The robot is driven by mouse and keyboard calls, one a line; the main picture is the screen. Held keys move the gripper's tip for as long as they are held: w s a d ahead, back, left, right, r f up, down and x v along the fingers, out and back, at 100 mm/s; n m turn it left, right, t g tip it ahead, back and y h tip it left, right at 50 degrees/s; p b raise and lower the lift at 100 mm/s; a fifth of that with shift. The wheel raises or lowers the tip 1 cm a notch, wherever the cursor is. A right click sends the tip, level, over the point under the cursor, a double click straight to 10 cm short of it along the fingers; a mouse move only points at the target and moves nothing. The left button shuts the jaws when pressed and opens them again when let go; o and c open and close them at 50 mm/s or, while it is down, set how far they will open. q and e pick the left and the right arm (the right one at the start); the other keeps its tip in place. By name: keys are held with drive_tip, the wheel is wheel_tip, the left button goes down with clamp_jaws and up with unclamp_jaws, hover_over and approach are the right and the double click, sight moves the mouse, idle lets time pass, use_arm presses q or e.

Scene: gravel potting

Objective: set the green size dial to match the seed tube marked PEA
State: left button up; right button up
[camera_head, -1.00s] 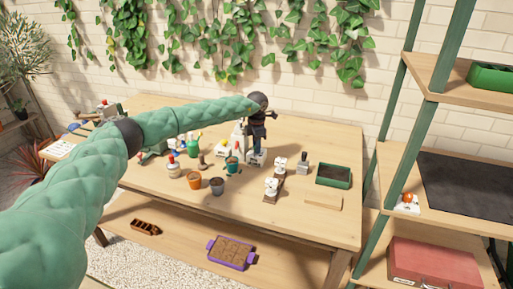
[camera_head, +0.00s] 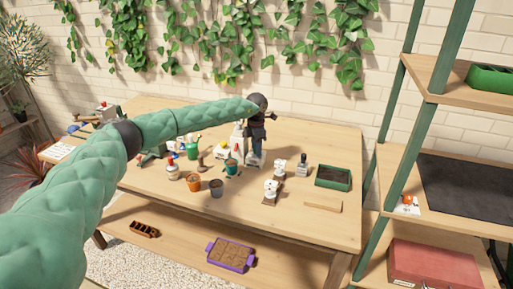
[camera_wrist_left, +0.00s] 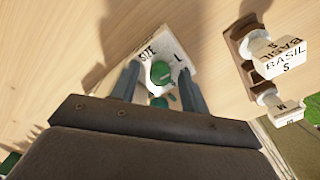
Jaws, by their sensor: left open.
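The green size dial (camera_wrist_left: 161,72) sits on a white block (camera_wrist_left: 178,48) lettered SIZE, with an L near its right side. In the left wrist view my left gripper (camera_wrist_left: 159,70) is open, with one finger on each side of the dial. I cannot tell whether the fingers touch it. In the head view my left gripper (camera_head: 254,160) points down at the table, and the dial is hidden. A piece labelled BASIL S (camera_wrist_left: 284,58) stands to the right in the wrist view. I cannot read a PEA label anywhere. My right gripper is not in view.
White-topped pieces (camera_head: 271,187) and a green tray (camera_head: 333,177) stand to the right. The table's front right (camera_head: 320,225) is clear.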

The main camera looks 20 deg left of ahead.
use_arm(q)
wheel_tip(320, 180, up, 6)
drive_tip(key=shift+r+b, duration=0.25)
drive_tip(key=shift+b, duration=0.7)
drive_tip(key=shift+r, duration=0.6)
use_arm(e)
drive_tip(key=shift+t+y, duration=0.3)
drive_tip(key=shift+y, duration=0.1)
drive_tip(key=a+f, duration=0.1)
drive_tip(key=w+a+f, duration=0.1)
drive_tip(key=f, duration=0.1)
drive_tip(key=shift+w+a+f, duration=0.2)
